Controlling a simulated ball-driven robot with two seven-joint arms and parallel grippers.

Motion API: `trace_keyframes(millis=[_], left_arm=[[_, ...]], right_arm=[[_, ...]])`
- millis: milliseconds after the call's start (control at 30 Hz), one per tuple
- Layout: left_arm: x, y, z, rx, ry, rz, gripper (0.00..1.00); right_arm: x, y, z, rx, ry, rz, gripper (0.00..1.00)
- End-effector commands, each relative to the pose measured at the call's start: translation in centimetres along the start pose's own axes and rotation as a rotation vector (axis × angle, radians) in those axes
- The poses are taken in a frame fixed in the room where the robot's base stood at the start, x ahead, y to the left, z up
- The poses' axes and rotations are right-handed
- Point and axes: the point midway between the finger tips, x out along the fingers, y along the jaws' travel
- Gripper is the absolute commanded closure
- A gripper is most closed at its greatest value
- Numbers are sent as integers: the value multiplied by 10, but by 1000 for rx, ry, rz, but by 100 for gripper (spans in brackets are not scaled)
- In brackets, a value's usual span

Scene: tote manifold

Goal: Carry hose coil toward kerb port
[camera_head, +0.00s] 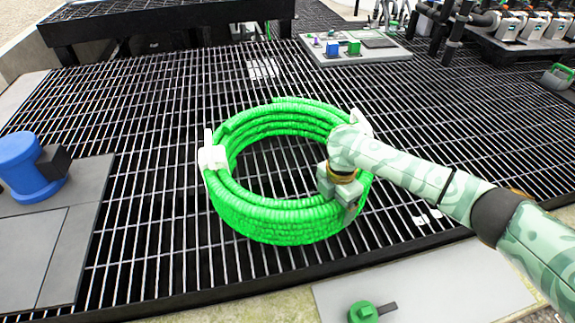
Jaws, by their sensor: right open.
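The bright green hose coil (272,218) lies as a ring of several stacked turns on the dark grating, in the middle of the view. A white piece (212,157) sits on its left side and another (360,124) on its upper right side. My right gripper (341,190) is open at the coil's lower right side, its fingers over the turns there. Whether it touches the hose I cannot tell. My left gripper is out of view. A green fitting with a dark stub (365,311) sits on a pale plate at the bottom edge; I cannot tell whether it is the kerb port.
A blue cylindrical fitting (28,166) stands on grey plates at the left. A pale panel (356,48) with small coloured blocks lies at the back. A dark raised frame (165,18) stands at back left, and pipework (500,30) at back right. Open grating surrounds the coil.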

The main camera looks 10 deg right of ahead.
Motion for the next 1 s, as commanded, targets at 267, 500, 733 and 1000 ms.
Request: trace_keyframes(millis=[267, 500, 733, 1000], left_arm=[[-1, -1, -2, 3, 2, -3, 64], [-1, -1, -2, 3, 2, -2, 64], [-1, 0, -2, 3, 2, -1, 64], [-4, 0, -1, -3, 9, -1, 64]], right_arm=[[-1, 0, 0, 0, 0, 3, 23], [-1, 0, 0, 0, 0, 2, 90], [-4, 3, 0, 1, 2, 11, 100], [-8, 3, -1, 1, 2, 11, 100]])
